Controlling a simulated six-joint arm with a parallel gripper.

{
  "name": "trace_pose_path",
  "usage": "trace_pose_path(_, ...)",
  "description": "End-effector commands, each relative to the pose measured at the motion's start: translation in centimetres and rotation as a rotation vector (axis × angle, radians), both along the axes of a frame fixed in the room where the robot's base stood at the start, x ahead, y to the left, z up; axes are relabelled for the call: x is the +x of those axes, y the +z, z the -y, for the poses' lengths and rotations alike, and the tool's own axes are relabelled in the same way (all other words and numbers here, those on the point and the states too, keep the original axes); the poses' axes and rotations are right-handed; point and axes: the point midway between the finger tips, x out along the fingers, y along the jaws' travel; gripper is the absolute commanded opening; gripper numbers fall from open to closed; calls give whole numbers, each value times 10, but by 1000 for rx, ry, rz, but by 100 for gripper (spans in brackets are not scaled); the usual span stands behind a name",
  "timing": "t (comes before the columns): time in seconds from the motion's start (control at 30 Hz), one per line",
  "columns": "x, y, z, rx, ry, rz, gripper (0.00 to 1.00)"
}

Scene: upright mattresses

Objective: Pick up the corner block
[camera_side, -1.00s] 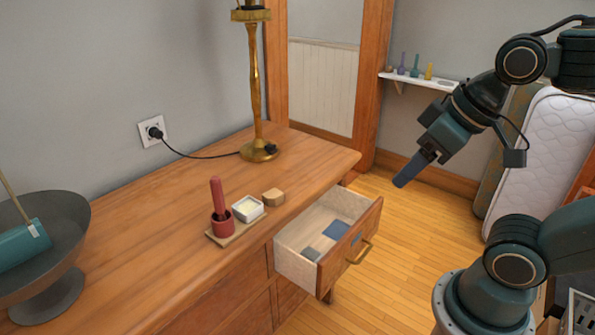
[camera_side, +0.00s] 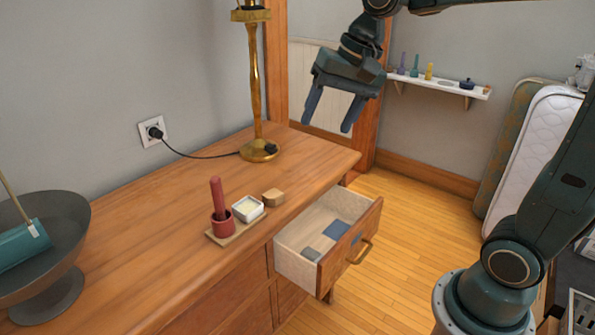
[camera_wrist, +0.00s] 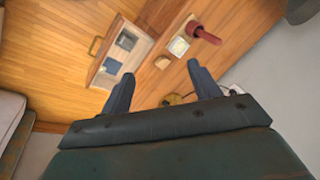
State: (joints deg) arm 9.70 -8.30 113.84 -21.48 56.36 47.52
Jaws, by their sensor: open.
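The corner block, a small light wooden block (camera_side: 273,198), lies on the dresser top near its front edge, to the right of a small white dish. It also shows in the wrist view (camera_wrist: 162,62), between the fingertips in the picture. My gripper (camera_side: 328,123) is open and empty, fingers pointing down, high above the dresser and well apart from the block. In the wrist view my gripper's two fingers (camera_wrist: 160,73) are spread wide.
A red holder with a stick (camera_side: 221,218) and the white dish (camera_side: 248,208) share a board left of the block. A brass lamp (camera_side: 258,110) stands behind. An open drawer (camera_side: 296,266) juts out in front. A grey bowl (camera_side: 50,255) is far left.

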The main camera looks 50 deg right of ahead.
Motion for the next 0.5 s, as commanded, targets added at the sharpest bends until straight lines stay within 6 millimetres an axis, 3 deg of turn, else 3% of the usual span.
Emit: trace_pose_path(0.5, 103, -37, 35, 198, -372, -199, 62)
